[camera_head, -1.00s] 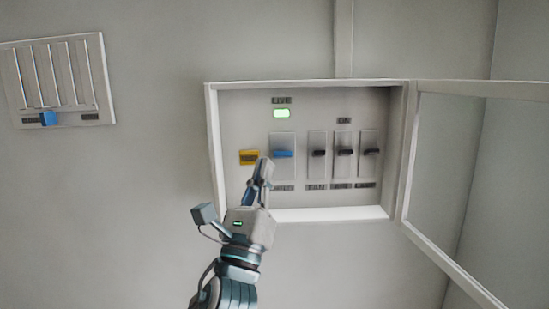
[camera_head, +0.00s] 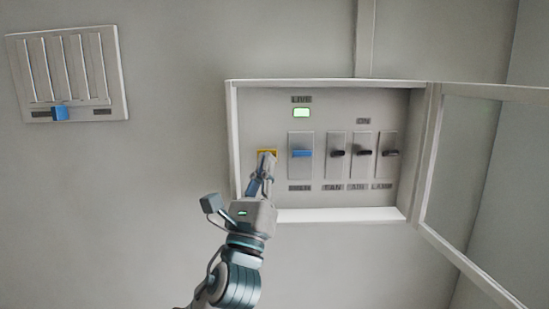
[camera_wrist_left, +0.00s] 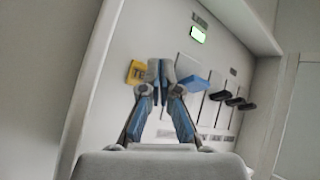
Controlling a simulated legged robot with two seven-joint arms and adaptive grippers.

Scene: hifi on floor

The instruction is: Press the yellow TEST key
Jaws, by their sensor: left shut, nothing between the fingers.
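The yellow key (camera_head: 266,152) is on the left side of the panel inside the open wall box. My left gripper (camera_head: 266,160) is shut and empty, its fingertips in front of the key and covering most of it in the head view. In the left wrist view the yellow key (camera_wrist_left: 135,72) shows just left of the shut fingertips (camera_wrist_left: 160,66). I cannot tell whether the fingertips touch the key. Its lettering is too small or hidden to read. My right gripper is not in view.
Right of the key are a blue-handled switch (camera_head: 302,153) and several black-handled switches (camera_head: 363,152). A green lamp (camera_head: 301,113) glows above. The box's rim (camera_head: 340,214) stands out around the panel, and its door (camera_head: 468,180) hangs open at right. A slatted vent (camera_head: 70,70) is on the wall at left.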

